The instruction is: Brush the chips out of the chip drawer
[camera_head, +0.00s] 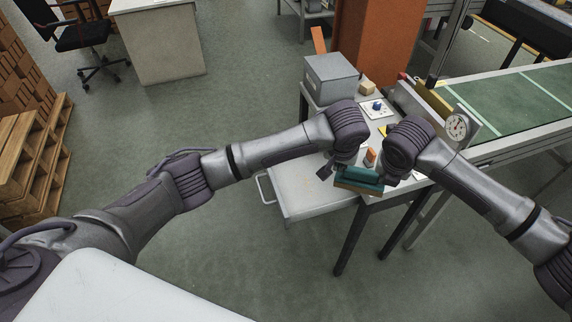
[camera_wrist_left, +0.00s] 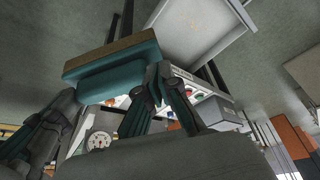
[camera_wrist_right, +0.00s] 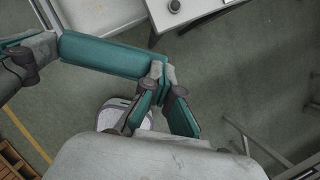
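The chip drawer (camera_head: 312,196) is pulled out from the table, a pale shallow tray with a bar handle at its left. It also shows in the left wrist view (camera_wrist_left: 178,42), with a few tiny tan chips on its floor. A teal brush (camera_head: 358,175) with a brown bristle strip is held in the air by the drawer's right side. My left gripper (camera_wrist_left: 158,72) is shut on one end of the brush. My right gripper (camera_wrist_right: 162,72) is shut on the other end. The arms partly hide both grips in the head view.
A grey box (camera_head: 330,78) and small parts stand on the table behind the arms. A dial gauge (camera_head: 457,126) and a green conveyor (camera_head: 520,100) are to the right. The floor left of the drawer is clear.

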